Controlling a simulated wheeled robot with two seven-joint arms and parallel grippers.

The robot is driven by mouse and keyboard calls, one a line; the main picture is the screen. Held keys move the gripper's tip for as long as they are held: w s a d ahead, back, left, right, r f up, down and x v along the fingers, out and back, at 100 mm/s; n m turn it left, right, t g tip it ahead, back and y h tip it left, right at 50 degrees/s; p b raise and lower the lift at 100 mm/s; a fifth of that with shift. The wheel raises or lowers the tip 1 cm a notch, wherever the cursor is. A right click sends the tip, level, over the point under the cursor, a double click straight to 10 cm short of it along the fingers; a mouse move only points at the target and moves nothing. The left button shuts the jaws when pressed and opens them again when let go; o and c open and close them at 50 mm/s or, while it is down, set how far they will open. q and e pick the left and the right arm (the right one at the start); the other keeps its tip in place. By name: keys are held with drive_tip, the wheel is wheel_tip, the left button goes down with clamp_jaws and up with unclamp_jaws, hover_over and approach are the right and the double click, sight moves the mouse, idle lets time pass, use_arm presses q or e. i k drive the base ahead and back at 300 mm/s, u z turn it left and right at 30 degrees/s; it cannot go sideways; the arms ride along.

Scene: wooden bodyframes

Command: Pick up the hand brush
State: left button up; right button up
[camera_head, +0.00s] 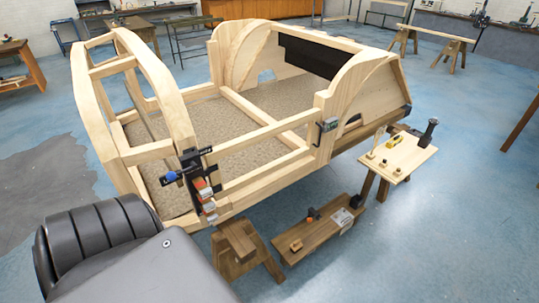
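I cannot pick out the hand brush for certain. A small brown block (296,245) lies on the left part of a low wooden bench (322,232) on the floor, but it is too small to tell whether it is the brush. A small orange and black item (312,215) is at the bench's far edge, with a pale sheet-like item (342,217) to its right. A small raised wooden table (408,165) at the right holds a black upright object (429,130), a yellow item (393,142) and several small wooden pieces. Neither of my grippers is in view.
A large wooden bodyframe (265,135) fills the middle, with clamps (197,180) on its near left corner. A wooden sawhorse (243,250) stands below its front edge. Blue floor (440,235) is clear at the lower right. Workbenches line the back.

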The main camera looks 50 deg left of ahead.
sight(296, 246)
drive_tip(key=u, duration=0.05)
drive_tip(key=i, duration=3.1)
drive_tip(key=u, duration=5.1)
